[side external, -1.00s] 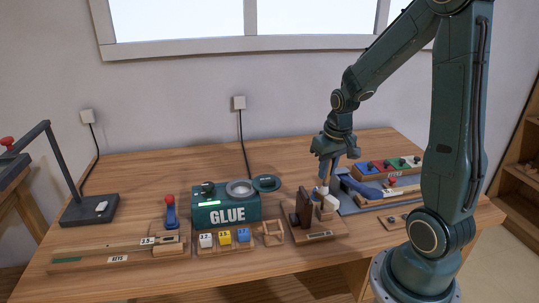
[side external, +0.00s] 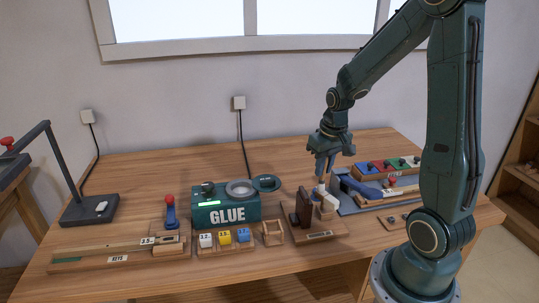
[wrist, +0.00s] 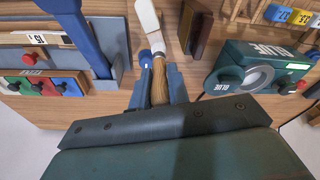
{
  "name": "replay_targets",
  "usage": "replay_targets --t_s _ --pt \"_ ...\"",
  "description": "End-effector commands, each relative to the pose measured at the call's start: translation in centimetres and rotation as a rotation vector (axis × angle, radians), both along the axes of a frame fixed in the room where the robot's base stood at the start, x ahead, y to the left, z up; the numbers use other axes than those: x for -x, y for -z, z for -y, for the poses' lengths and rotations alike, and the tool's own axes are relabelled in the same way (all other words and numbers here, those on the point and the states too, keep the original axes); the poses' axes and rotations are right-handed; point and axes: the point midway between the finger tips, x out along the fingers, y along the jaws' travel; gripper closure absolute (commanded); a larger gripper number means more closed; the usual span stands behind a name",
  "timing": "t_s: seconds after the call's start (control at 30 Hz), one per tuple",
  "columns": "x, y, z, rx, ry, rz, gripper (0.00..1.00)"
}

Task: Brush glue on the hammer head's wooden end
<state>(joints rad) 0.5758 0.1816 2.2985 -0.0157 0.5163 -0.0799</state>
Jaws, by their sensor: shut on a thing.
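My gripper (side external: 324,174) is shut on a brush with a wooden handle (wrist: 160,83), which points down at the right part of the bench. In the wrist view the handle runs into a grey collar (wrist: 156,42). A long white piece (wrist: 146,14) lies straight beyond it; I cannot tell where bristles end and hammer head begins. In the side view a white block (side external: 330,203) sits just below the gripper, by the dark upright of a wooden stand (side external: 320,236). Contact between brush and block cannot be told. The green glue box (side external: 226,213) stands left, its round opening uncovered.
A grey fixture with a blue lever (wrist: 88,40) is close beside the gripper. A rack of coloured blocks (side external: 388,167) lies behind. Numbered blocks (side external: 225,239), a small wooden frame (side external: 273,233) and a key board (side external: 118,256) lie along the front.

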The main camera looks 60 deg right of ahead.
Motion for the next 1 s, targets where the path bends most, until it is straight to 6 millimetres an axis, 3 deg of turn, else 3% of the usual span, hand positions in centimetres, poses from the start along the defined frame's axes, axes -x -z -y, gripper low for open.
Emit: replay_targets --t_s 0.2,0.5,0.77,1.0 --pt "1.9 0.0 -0.8 0.001 0.001 0.002 1.0" --pt "-0.7 -0.1 0.3 0.001 0.0 0.002 1.0" --pt "1.7 0.0 -0.7 0.001 0.001 0.003 1.0" --pt "1.7 -2.9 -0.7 0.003 0.0 0.005 1.0"
